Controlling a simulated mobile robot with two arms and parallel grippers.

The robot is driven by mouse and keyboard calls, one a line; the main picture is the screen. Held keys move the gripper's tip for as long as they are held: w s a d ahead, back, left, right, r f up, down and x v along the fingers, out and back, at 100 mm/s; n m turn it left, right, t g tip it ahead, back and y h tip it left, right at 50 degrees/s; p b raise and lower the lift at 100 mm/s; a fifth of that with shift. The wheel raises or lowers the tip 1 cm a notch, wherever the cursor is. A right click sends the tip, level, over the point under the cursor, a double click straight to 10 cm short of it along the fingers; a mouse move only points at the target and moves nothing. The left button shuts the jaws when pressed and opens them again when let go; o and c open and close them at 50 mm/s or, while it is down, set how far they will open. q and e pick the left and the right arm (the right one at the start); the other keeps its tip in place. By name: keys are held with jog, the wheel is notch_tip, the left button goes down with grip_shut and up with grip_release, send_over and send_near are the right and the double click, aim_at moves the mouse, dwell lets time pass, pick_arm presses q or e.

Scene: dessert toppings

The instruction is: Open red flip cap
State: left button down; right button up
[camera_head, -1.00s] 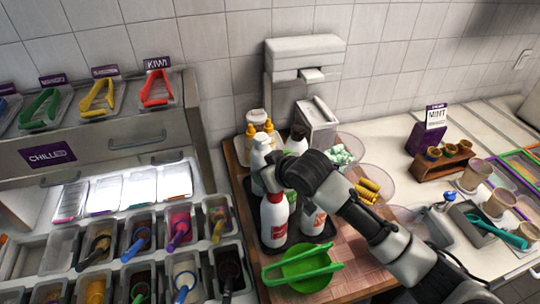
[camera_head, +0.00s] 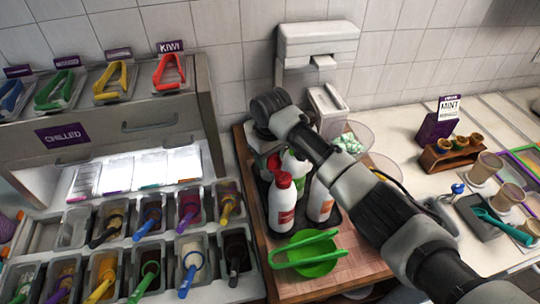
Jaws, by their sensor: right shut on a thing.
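A white bottle with a red cap (camera_head: 283,181) and a red label (camera_head: 286,216) stands upright on a dark tray, left of a second white bottle (camera_head: 320,200). My right arm reaches in from the lower right over the bottles. My right gripper (camera_head: 266,140) is behind the front red-capped bottle, at the back left of the group. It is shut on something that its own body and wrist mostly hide. A small red part (camera_head: 274,162) shows just below it; I cannot tell whether the fingers touch it. My left gripper is out of view.
A green bowl with green tongs (camera_head: 305,255) stands in front of the bottles on the wooden board (camera_head: 270,285). Topping tubs (camera_head: 150,230) fill the left side. A dispenser (camera_head: 318,45) is at the wall. A bowl of mint-coloured pieces (camera_head: 350,143) stands right of the arm.

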jog(key=shift+f+g+h, duration=0.35)
jog(key=shift+g+h, duration=0.05)
jog(key=shift+g, duration=0.1)
jog(key=o, duration=0.9)
jog(key=shift+w, duration=0.1)
jog(key=shift+r, duration=0.1)
jog(key=r+b, duration=0.2)
jog(key=r, duration=0.3)
jog(key=r+b, duration=0.2)
jog(key=r, duration=0.3)
jog(key=shift+w+a+r, duration=0.1)
jog(key=shift+a+r, duration=0.1)
jog(key=shift+r, duration=0.15)
jog(key=shift+f, duration=0.1)
